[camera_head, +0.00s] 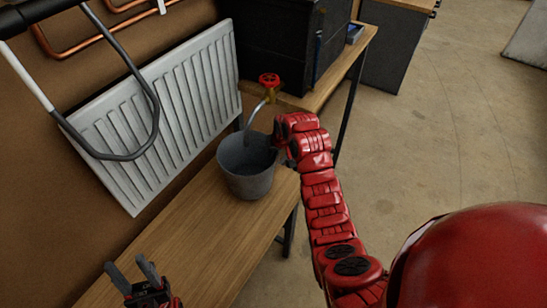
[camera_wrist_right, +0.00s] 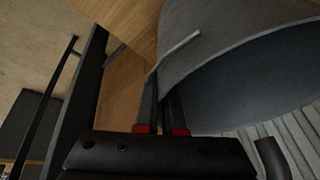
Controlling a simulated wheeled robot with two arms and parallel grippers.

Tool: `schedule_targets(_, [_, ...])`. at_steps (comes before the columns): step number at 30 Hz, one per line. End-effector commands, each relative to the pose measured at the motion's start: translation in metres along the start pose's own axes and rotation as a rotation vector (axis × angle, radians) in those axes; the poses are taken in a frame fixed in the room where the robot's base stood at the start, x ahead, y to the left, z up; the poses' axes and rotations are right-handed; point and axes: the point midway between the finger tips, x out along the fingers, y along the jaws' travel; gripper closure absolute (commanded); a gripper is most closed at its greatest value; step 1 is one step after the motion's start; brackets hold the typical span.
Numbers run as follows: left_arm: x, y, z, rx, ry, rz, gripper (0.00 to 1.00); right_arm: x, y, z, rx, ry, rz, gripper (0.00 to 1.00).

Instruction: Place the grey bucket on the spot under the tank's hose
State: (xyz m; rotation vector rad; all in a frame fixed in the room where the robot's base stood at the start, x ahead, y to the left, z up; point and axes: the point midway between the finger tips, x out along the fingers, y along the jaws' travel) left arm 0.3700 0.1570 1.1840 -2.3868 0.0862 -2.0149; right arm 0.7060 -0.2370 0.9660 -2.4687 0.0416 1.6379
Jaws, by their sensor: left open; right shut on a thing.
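The grey bucket (camera_head: 248,182) is upright at the far end of the wooden bench. Whether its base touches the wood I cannot tell. My right gripper (camera_head: 282,152) is at the bucket's right side, shut on its rim; the wrist view shows its fingers (camera_wrist_right: 164,108) against the bucket wall (camera_wrist_right: 222,42). The dark tank (camera_head: 270,42) stands behind, with a red valve (camera_head: 269,80) and a grey hose (camera_head: 254,113). In the head view the hose's lower end overlaps the bucket's mouth. The spot is not visible. My left gripper (camera_head: 132,277) is open and empty over the bench's near part.
A white radiator (camera_head: 165,110) leans along the wall left of the bench (camera_head: 195,230). A grey tubular loop (camera_head: 150,110) hangs in front of it. Copper pipes (camera_head: 95,35) run above. The bench between the left gripper and bucket is clear. Open floor (camera_head: 440,130) lies right.

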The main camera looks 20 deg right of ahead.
Motion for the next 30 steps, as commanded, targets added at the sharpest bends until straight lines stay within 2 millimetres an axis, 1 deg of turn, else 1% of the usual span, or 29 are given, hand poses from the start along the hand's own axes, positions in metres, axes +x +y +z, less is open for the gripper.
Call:
schedule_targets(1, [0.01, -0.001, -0.002, 0.0, 0.0, 0.0, 0.5, 0.002, 0.0, 0.003, 0.001, -0.006, 0.0, 1.0])
schedule_targets(3, [0.018, -0.001, -0.003, 0.0, 0.0, 0.0, 0.5, 0.011, 0.002, 0.008, 0.001, -0.01, 0.001, 1.0])
schedule_targets(6, [0.023, -0.001, -0.004, 0.0, 0.001, 0.0, 0.5, 0.022, 0.003, 0.012, 0.0, -0.007, 0.001, 1.0])
schedule_targets(8, [0.022, -0.001, -0.004, 0.0, 0.0, 0.0, 0.5, 0.026, 0.004, 0.013, 0.0, -0.005, 0.001, 1.0])
schedule_targets(17, [0.016, -0.001, -0.003, 0.0, 0.0, 0.0, 0.5, 0.03, 0.004, 0.014, 0.0, -0.001, 0.0, 1.0])
schedule_targets(18, [0.018, -0.001, -0.003, 0.0, 0.0, 0.0, 0.5, 0.029, 0.004, 0.013, 0.0, -0.001, 0.0, 0.87])
schedule_targets(22, [0.018, -0.001, -0.003, 0.0, 0.0, 0.0, 0.5, 0.029, 0.004, 0.013, 0.0, -0.002, 0.0, 0.64])
schedule_targets(30, [0.019, -0.001, -0.003, 0.0, 0.0, 0.0, 0.5, 0.028, 0.004, 0.013, 0.0, -0.002, 0.0, 0.64])
